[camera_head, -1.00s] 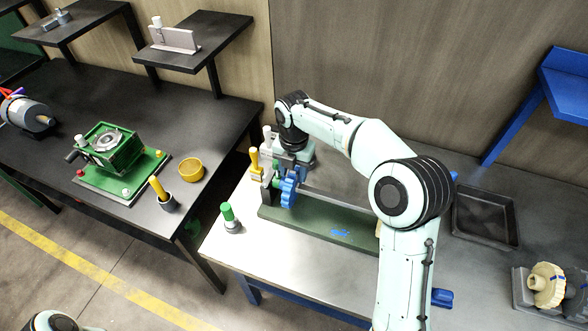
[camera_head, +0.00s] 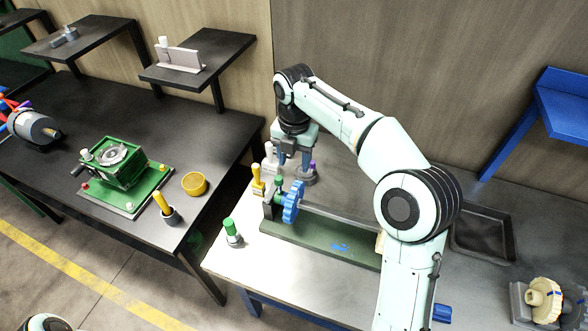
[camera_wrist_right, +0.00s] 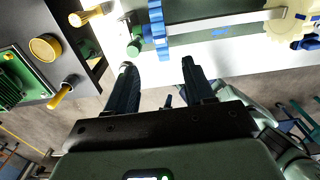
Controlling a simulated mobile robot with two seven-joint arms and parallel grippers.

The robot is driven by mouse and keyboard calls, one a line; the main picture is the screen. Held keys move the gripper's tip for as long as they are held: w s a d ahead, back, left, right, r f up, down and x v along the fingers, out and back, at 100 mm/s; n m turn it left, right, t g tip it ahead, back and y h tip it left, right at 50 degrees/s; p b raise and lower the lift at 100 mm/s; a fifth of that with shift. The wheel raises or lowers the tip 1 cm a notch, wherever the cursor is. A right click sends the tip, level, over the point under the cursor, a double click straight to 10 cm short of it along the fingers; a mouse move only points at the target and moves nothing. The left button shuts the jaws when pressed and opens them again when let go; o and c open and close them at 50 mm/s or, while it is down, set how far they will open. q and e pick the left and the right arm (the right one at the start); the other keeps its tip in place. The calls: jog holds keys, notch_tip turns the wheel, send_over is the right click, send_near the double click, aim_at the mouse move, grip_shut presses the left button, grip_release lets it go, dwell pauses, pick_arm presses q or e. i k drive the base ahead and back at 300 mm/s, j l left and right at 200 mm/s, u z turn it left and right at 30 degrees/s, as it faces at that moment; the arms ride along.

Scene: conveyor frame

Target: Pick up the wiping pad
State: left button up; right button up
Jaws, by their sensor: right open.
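I cannot make out for certain which object is the wiping pad. A purple-topped piece on a round grey base (camera_head: 307,178) stands beside my right gripper (camera_head: 293,165), on the workbench behind the green fixture. My right gripper points down with its fingers apart, and I see nothing held between them. The open fingers also show in the right wrist view (camera_wrist_right: 157,67). A white-topped piece (camera_head: 269,160) and a yellow-handled piece (camera_head: 258,184) stand just left of the gripper. My left gripper is out of view; only a bit of my left arm shows at the bottom left.
The green fixture (camera_head: 320,238) with a blue wheel (camera_head: 292,203) lies in front of the gripper. A green-topped piece (camera_head: 232,233) stands at the bench's left edge. A black tray (camera_head: 482,236) lies at right. A dark table (camera_head: 120,115) stands left, across a gap.

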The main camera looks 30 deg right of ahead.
aim_at(442, 314)
jog(key=k+j, duration=0.8)
jog(key=k, duration=0.05)
